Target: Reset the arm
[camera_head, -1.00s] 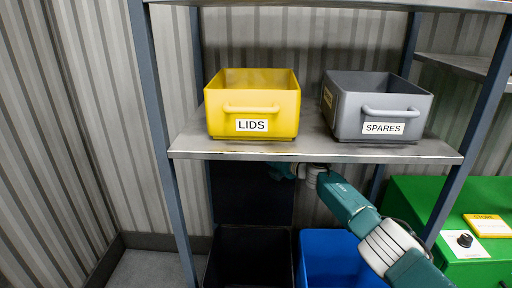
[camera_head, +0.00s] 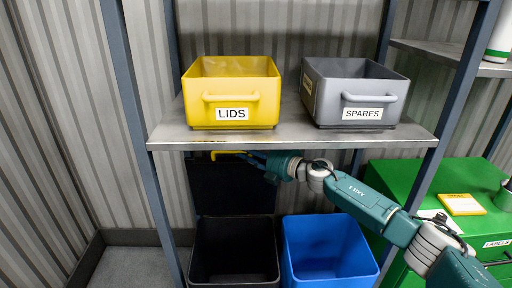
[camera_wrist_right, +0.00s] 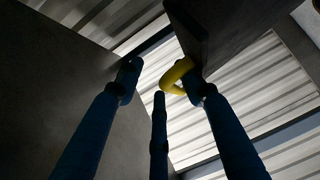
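My right arm reaches in from the lower right, below the shelf, in the head view. Its gripper (camera_head: 247,158) is beside a yellow handle (camera_head: 228,154) at the top of an upright dark lid (camera_head: 228,190) behind the black bin. In the right wrist view my right gripper's blue fingers (camera_wrist_right: 160,82) are spread apart. The yellow handle (camera_wrist_right: 176,75) is close to the right-hand finger; whether they touch cannot be told. The shelf edge sits just above the gripper in the head view. My left gripper is not in view.
The shelf (camera_head: 290,136) holds a yellow LIDS bin (camera_head: 232,95) and a grey SPARES bin (camera_head: 350,95). Below stand an open black bin (camera_head: 235,283) and an open blue bin (camera_head: 325,225). A green cabinet (camera_head: 400,178) is at the right. A shelf post (camera_head: 135,100) stands at left.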

